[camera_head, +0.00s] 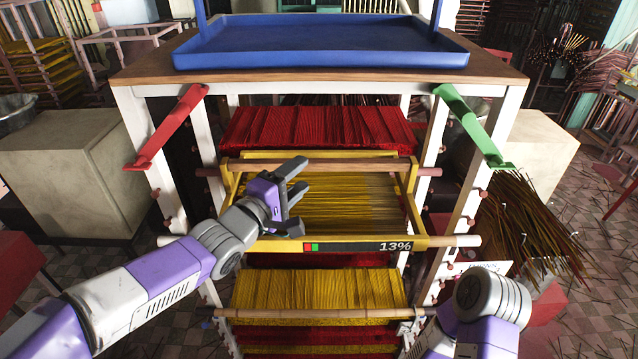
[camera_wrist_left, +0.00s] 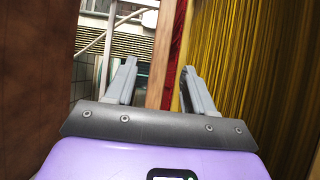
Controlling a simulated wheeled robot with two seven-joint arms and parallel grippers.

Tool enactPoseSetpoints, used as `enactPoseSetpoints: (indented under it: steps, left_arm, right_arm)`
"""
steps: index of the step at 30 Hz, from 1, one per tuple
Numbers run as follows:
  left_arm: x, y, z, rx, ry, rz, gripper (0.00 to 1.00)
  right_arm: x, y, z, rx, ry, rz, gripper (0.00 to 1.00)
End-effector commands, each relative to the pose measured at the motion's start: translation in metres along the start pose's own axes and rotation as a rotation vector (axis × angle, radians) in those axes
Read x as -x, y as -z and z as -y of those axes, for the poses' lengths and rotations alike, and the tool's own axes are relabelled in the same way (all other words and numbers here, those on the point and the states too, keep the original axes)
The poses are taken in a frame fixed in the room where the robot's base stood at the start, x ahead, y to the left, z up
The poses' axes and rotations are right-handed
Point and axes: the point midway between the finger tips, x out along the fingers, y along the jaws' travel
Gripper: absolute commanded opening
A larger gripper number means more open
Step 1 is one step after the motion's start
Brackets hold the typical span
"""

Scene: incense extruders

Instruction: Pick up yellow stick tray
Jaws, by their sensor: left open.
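The yellow stick tray (camera_head: 345,205) sits in the white rack below a tray of red sticks. It is a yellow frame filled with yellow sticks, with a 13% display on its front bar. My left gripper (camera_head: 299,194) is in front of the left half of this tray, fingers apart and pointing right. In the left wrist view the open fingers (camera_wrist_left: 159,68) have nothing between them, and yellow sticks (camera_wrist_left: 255,65) fill the right side. I cannot tell whether a finger touches the tray. My right arm shows at the lower right, but its gripper is out of view.
Another yellow stick layer (camera_head: 320,288) is lower in the rack, and red sticks (camera_head: 318,127) lie above. A blue tray (camera_head: 320,45) stands on the wooden top. Red (camera_head: 170,128) and green (camera_head: 470,125) brackets slant out at the rack's sides. Loose sticks (camera_head: 530,225) stand at right.

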Motion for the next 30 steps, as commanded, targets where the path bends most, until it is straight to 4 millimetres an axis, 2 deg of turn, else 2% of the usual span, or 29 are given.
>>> enactPoseSetpoints:
  steps: [15,24,26,30]
  left_arm:
    - [-0.064,-0.009,0.002,0.001,0.001,0.002,0.53]
    - [-0.069,-0.008,0.002,0.0,0.002,0.0,0.53]
    - [-0.069,-0.008,0.002,0.0,0.002,0.0,0.46]
    - [-0.069,-0.008,0.002,0.0,0.002,0.0,0.24]
  right_arm:
    - [-0.008,0.0,-0.003,0.0,0.0,0.0,0.43]
    - [-0.008,0.0,-0.003,0.0,0.0,0.0,0.43]
    - [-0.008,0.0,-0.003,0.0,0.0,0.0,0.43]
    - [-0.008,0.0,-0.003,0.0,0.0,0.0,0.43]
